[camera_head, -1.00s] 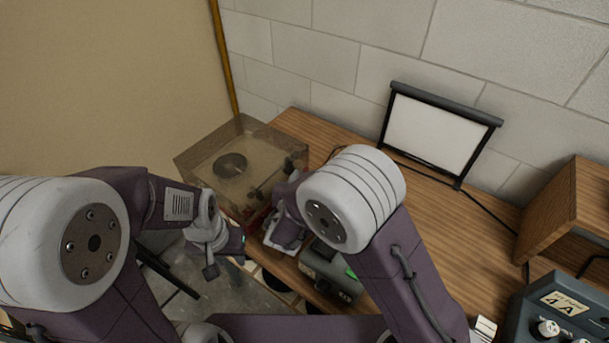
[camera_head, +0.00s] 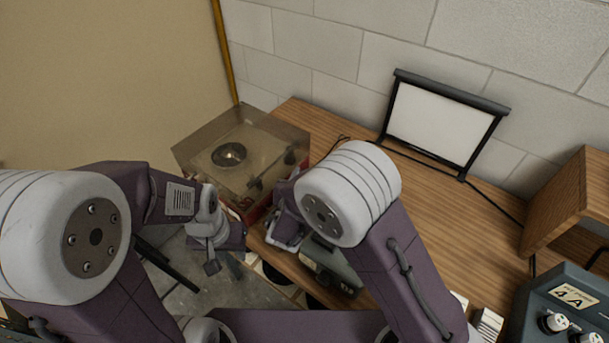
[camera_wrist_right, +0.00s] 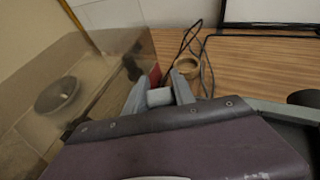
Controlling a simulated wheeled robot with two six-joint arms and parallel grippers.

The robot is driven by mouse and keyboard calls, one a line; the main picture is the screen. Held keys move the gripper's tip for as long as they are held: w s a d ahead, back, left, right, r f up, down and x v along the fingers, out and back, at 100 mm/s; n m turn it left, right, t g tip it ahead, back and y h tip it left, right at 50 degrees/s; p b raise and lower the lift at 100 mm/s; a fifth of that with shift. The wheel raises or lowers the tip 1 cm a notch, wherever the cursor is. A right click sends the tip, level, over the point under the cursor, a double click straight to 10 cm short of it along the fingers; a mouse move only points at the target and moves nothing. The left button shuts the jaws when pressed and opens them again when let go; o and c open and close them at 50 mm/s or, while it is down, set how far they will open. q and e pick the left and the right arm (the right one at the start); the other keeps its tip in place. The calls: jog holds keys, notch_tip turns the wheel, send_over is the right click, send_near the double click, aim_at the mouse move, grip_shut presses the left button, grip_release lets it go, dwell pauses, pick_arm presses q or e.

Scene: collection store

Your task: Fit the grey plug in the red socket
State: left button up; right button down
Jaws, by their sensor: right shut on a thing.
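The grey plug (camera_wrist_right: 159,97) shows as a pale block between the fingertips of my right gripper (camera_wrist_right: 158,92) in the right wrist view. The gripper is shut on it. A red part (camera_wrist_right: 155,75), which looks like the red socket, stands just beyond the fingertips beside the turntable. I cannot tell whether plug and socket touch. Red also shows in the head view (camera_head: 252,214) at the turntable's front corner. There my right arm hides most of the right gripper and the plug. My left gripper (camera_head: 224,263) hangs in front of the desk edge, its fingers apart and empty.
A turntable with a clear cover (camera_head: 240,150) stands at the desk's back left. A black cable (camera_wrist_right: 190,40) and a tan ring (camera_wrist_right: 187,67) lie near the right gripper. A grey-green device (camera_head: 330,265) sits beside my right arm. A small screen (camera_head: 440,125) stands behind.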

dwell(0.8)
jog(key=shift+f+b, duration=0.6)
jog(key=shift+b, duration=0.25)
jog(key=c, duration=1.3)
grip_release()
jog(key=shift+c, duration=0.2)
jog(key=p+v, duration=0.3)
jog(key=v, duration=0.8)
jog(key=shift+d, duration=0.1)
